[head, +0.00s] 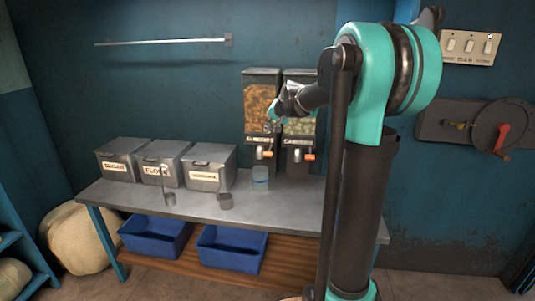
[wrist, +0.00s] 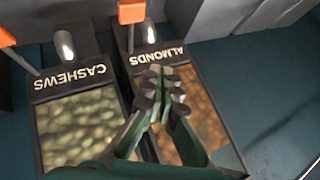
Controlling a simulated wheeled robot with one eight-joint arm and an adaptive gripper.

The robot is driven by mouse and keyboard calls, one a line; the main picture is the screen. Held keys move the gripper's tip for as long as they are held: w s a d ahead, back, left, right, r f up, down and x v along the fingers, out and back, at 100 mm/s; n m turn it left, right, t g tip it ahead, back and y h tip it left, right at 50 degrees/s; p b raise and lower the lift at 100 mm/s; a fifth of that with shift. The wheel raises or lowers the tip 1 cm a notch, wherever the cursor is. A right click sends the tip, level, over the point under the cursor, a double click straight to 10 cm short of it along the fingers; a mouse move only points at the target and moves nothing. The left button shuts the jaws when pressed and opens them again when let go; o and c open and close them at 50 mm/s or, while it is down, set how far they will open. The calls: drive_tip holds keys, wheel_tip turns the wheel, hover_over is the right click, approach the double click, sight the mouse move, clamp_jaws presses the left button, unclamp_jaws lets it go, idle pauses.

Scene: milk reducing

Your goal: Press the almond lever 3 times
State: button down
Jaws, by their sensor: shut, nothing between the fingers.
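The almond dispenser (head: 261,92) stands against the back wall with brown nuts behind its clear front. Its orange lever (head: 268,154) sits low beside the spout and also shows at the top of the wrist view (wrist: 131,12). A translucent bluish cup (head: 260,182) stands on the table below that spout. My gripper (wrist: 163,82) is shut and empty. In the wrist view its fingertips are in front of the almond dispenser, near the ALMONDS label (wrist: 157,55) and apart from the lever. In the head view my gripper (head: 274,113) is in front of the dispenser, above the lever.
The cashew dispenser (head: 301,125) with its own orange lever (head: 308,156) stands close on the right. Labelled metal bins (head: 209,166) and scoops (head: 225,200) are on the left of the table (head: 275,222). Blue tubs (head: 232,247) sit on the shelf below.

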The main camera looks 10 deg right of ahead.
sight(268, 153)
drive_tip(key=shift+w+r, duration=0.3)
drive_tip(key=shift+w, duration=0.25)
drive_tip(key=shift+f, duration=4.4)
drive_tip(key=shift+f, duration=0.4)
drive_tip(key=shift+f, duration=1.25)
drive_tip(key=shift+r, duration=1.65)
